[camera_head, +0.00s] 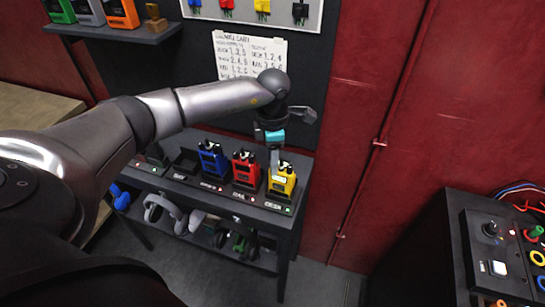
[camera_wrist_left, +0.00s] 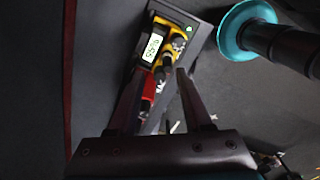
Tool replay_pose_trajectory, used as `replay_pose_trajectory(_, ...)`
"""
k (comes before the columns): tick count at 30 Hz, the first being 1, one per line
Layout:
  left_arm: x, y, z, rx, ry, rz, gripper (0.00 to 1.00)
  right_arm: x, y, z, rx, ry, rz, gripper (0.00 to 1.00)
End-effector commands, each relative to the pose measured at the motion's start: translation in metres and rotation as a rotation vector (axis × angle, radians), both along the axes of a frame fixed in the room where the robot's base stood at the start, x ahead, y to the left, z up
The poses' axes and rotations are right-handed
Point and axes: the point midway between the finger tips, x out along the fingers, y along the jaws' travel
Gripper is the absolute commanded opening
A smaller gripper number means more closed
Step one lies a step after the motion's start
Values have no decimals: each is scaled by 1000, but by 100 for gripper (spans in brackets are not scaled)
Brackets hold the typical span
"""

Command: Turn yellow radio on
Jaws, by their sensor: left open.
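The yellow radio (camera_head: 283,183) stands upright in a black dock at the right end of the shelf's row. My left gripper (camera_head: 275,158) is above and close to the radio's top in the head view. In the left wrist view my left gripper (camera_wrist_left: 161,85) has its fingers apart with the knob area near the tips; I cannot tell whether they touch. My right gripper is not in view.
A red radio (camera_head: 246,170) and a blue radio (camera_head: 211,160) stand to the left. A small green light (camera_head: 288,210) glows on the yellow radio's dock. A handwritten sheet (camera_head: 245,55) is on the wall. A control panel (camera_head: 492,250) stands at right.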

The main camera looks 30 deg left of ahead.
Motion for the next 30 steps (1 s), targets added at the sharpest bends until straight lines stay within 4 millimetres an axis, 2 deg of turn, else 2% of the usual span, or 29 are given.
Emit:
replay_pose_trajectory(6,0,0,0,0,0,-1,49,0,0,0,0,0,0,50)
replay_pose_trajectory(19,0,0,0,0,0,-1,0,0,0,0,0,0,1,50)
replay_pose_trajectory(30,0,0,0,0,0,-1,0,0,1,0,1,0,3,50)
